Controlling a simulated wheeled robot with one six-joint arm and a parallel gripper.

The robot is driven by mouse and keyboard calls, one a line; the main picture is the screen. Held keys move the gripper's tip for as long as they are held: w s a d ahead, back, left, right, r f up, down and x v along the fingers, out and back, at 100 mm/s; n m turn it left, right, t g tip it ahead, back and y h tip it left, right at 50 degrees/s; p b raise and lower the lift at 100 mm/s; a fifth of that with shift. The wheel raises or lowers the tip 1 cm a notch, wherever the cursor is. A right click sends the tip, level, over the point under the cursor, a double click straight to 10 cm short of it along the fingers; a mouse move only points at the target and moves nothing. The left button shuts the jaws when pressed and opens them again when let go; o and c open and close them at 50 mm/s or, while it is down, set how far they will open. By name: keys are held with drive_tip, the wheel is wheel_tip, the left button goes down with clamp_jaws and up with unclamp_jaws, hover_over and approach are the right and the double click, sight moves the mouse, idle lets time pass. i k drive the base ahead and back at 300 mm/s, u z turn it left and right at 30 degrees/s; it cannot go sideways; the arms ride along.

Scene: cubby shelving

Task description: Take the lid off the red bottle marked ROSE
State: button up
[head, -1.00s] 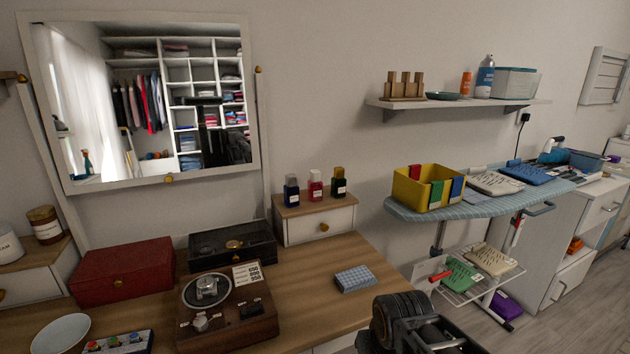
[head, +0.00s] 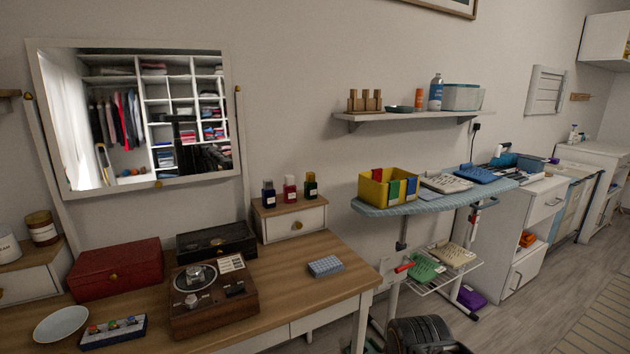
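The red bottle (head: 290,194) stands upright on top of a small white drawer unit with a wooden top, at the back right of the dressing table. It has a pale silvery lid (head: 290,180) on it. A dark blue bottle (head: 268,195) stands to its left and a dark green bottle with a gold lid (head: 311,189) to its right. The labels are too small to read. A dark part of my arm shows at the bottom edge, but my gripper's fingers cannot be made out. It is well in front of and below the bottles.
The drawer unit (head: 290,225) stands on the wooden table (head: 300,294). A blue patterned box (head: 326,266), a turntable-like wooden device (head: 213,304) and a black case (head: 216,240) lie nearby. An ironing board (head: 440,205) and shelf (head: 400,115) are to the right. Floor is open at right.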

sight(289, 178)
drive_tip(key=z, duration=0.9)
drive_tip(key=i, duration=0.85)
drive_tip(key=u, duration=1.05)
